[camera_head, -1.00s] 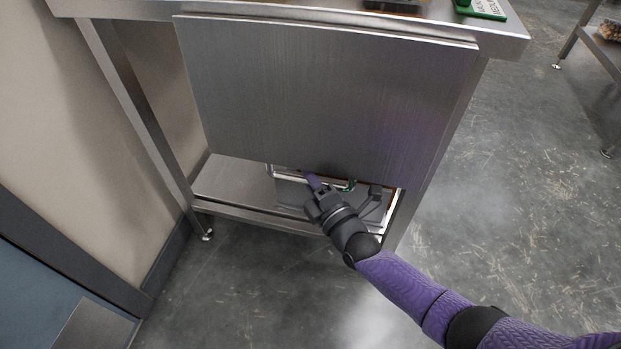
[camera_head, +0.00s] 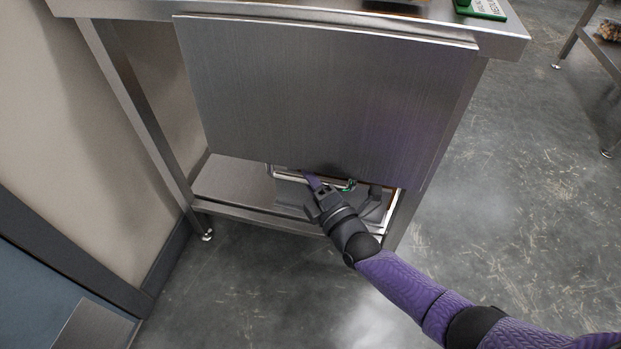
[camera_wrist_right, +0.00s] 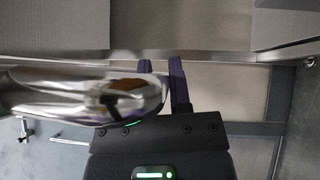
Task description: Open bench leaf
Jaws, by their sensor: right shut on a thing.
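The bench leaf (camera_head: 330,95) is a brushed steel panel hanging down from the bench top (camera_head: 330,16) in the head view. A shiny bar handle (camera_head: 289,178) shows at its lower edge. My right gripper (camera_head: 313,181) reaches up from below and is shut on the handle, whose gripped part is mostly hidden. In the right wrist view the purple fingers (camera_wrist_right: 178,82) stand beside the large chrome bar (camera_wrist_right: 85,97), with steel surfaces above. My left gripper is not in view.
A lower steel shelf (camera_head: 240,187) lies behind the leaf between the bench legs. A wall (camera_head: 45,130) stands close on the left. The floor (camera_head: 510,190) on the right is clear. A green sign (camera_head: 482,9) lies on the bench top.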

